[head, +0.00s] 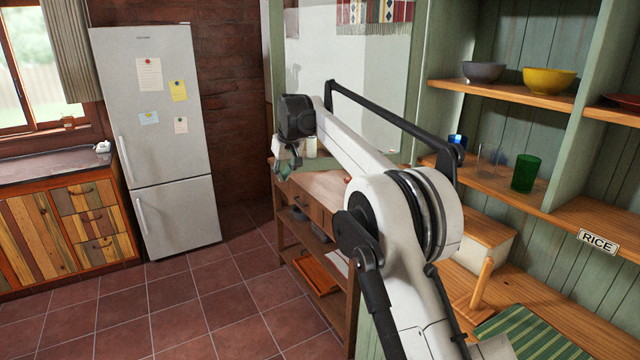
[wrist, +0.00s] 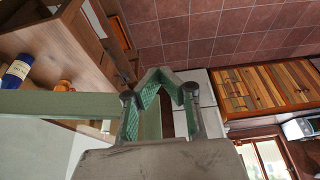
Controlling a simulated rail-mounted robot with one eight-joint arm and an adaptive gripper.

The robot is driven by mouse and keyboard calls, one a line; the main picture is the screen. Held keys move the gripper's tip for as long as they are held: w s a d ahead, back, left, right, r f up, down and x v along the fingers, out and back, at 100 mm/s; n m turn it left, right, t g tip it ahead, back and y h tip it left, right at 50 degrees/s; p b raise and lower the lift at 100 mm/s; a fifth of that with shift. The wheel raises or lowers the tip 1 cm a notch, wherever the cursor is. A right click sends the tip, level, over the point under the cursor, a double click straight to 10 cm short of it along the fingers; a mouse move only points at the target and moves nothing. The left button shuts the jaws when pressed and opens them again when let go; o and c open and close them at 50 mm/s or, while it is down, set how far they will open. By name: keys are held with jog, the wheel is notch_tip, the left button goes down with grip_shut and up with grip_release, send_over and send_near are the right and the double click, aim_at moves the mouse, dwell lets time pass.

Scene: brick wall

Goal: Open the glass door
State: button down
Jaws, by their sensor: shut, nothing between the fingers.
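The glass door (head: 416,85) is a clear pane in a green frame beside the green shelf unit in the head view. It appears to stand swung out from the shelf front; I cannot tell its exact angle. My gripper (head: 284,168) is by the door's lower left edge, partly behind my wrist. In the wrist view, my gripper (wrist: 163,76) has its green-padded fingers drawn together with nothing between them. A green frame bar (wrist: 60,103) runs up to the left finger, with pale glass (wrist: 35,145) below it. I cannot tell whether they touch.
Open shelves (head: 500,90) with bowls and cups stand at the right. A wooden side table (head: 318,184) is below the door, with a blue bottle (wrist: 16,73) near it in the wrist view. A fridge (head: 160,130) stands at left. The tiled floor (head: 210,305) is clear.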

jog(key=s+a+f+b+v, duration=0.1)
jog(key=s+b+v, duration=0.1)
jog(key=v, duration=0.8)
jog(key=s+d+r+m+b, duration=0.1)
jog(key=s+d+r+b, duration=0.2)
jog(key=d, duration=0.5)
jog(key=s+d+f+m+t+h+b, duration=0.1)
jog(key=s+d+f+m+t+b, duration=0.15)
jog(key=s+d, duration=1.5)
jog(key=s+d+f+m+b, duration=0.1)
jog(key=s+d+f, duration=0.3)
jog(key=s+f, duration=0.3)
jog(key=s+d+f+m+h+b, duration=0.1)
jog(key=s+d+f, duration=0.4)
jog(key=s+f, duration=0.3)
jog(key=s+d+f+m+t+b, duration=0.1)
jog(key=s+d+f, duration=0.4)
jog(key=s, duration=0.9)
notch_tip(320, 180, down, 3)
jog(key=shift+m+h+b, duration=0.3)
jog(key=shift+m+b, duration=0.05)
jog(key=shift+b, duration=0.05)
